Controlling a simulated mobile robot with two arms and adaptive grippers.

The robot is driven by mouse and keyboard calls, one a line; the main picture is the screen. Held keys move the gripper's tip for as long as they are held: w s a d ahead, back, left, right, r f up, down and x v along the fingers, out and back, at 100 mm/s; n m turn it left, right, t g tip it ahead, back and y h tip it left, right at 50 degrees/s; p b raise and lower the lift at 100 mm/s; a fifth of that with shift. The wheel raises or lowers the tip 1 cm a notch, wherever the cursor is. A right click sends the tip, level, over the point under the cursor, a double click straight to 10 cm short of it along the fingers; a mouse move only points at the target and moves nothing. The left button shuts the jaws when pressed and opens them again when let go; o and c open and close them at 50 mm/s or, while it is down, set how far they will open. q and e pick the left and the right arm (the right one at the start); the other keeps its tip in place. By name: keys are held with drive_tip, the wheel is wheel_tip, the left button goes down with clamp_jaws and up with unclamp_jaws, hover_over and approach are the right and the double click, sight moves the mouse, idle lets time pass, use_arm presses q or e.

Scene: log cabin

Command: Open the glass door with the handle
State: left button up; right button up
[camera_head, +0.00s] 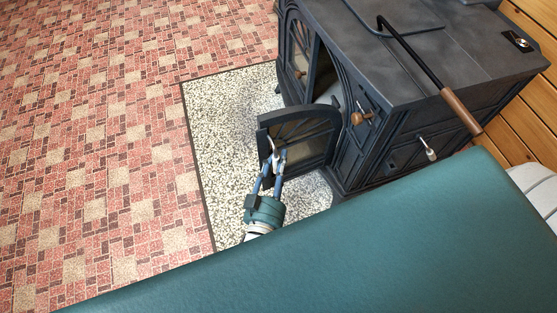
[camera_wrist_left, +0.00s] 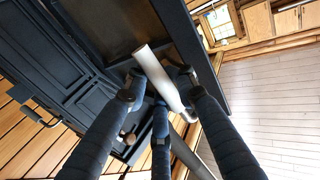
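The glass door (camera_head: 314,133) of the black stove (camera_head: 440,50) stands swung out from the stove front, with a gap into the stove behind it. Its metal handle (camera_head: 274,146) is on the free edge side. My left gripper (camera_head: 276,160) is at this handle, its fingers on both sides of it. In the left wrist view the handle (camera_wrist_left: 158,75) is a pale metal bar running slantwise between the fingertips (camera_wrist_left: 158,80), which look closed on it. The exact contact is partly hidden. My right gripper is not in view.
The stove stands on a speckled hearth pad (camera_head: 225,110) with a dark edge. Red patterned floor (camera_head: 100,120) to the left is clear. A long poker-like bar with a wooden grip (camera_head: 462,112) lies over the stove's top. Wooden knobs (camera_head: 358,117) stick out from the stove.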

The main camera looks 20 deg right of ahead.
use_arm(q)
drive_tip(key=o, duration=0.3)
drive_tip(key=shift+a+f, duration=0.15)
drive_tip(key=shift+a, duration=0.3)
drive_tip(key=shift+d, duration=0.1)
drive_tip(key=v, duration=1.2)
